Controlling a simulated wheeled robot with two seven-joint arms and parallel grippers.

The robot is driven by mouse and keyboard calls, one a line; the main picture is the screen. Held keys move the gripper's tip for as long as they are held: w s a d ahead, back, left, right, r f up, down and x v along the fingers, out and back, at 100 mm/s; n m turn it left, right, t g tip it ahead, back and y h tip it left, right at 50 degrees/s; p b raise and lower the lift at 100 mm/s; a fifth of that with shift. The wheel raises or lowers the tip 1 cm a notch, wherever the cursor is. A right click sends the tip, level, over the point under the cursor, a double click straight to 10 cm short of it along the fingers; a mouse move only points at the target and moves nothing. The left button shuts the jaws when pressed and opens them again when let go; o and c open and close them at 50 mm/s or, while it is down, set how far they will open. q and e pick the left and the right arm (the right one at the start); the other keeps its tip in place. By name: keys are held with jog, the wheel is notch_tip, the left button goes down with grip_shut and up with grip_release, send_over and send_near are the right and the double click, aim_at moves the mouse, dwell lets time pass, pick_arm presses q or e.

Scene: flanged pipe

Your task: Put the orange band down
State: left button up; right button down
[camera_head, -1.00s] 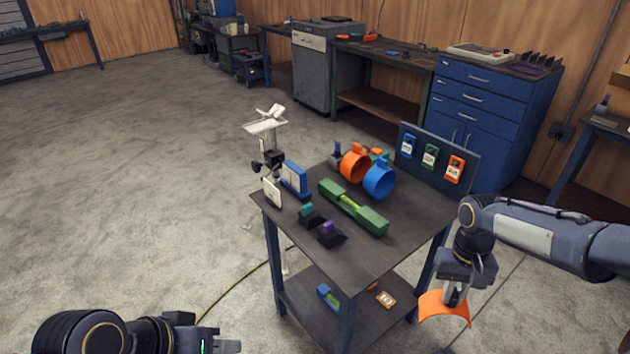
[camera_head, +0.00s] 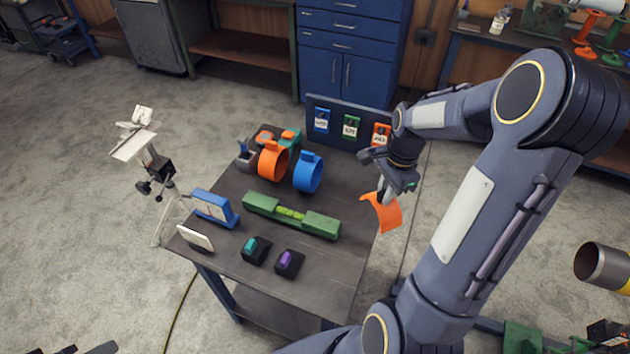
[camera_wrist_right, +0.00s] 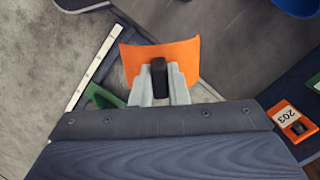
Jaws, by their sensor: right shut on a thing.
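My right gripper (camera_head: 384,194) is shut on the orange band (camera_head: 387,217), a thin curved sheet. The band hangs below the fingers in the air at the right edge of the table (camera_head: 325,277). In the right wrist view the fingers (camera_wrist_right: 159,84) pinch the band (camera_wrist_right: 130,62) around a black tab, and the tabletop shows beyond it. I cannot tell how high it is above the table. Only dark tips of what looks like my left gripper (camera_head: 88,349) show at the bottom left edge, too little to tell their state.
An orange ring (camera_head: 272,162) and a blue ring (camera_head: 308,174) stand at the table's back. A long green block (camera_head: 290,216) lies mid-table. A tag panel (camera_head: 336,115) stands at the back edge. Two small black stands are in front. Right front tabletop is clear.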

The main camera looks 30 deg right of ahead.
jog(key=shift+w+d+f+b, duration=0.25)
jog(key=shift+w+f+b, duration=0.85)
jog(key=shift+w+f, duration=1.15)
jog(key=shift+w+d+f+b, duration=0.25)
jog(key=shift+w+f+b, duration=0.8)
jog(key=shift+w+f, duration=1.2)
jog(key=shift+w+d+f+b, duration=0.25)
jog(key=shift+w+f+b, duration=0.85)
jog(key=shift+w+f, duration=1.1)
jog(key=shift+w+r, duration=0.15)
jog(key=shift+r, duration=0.05)
jog(key=shift+f, duration=0.2)
jog(key=c, duration=1.4)
grip_release()
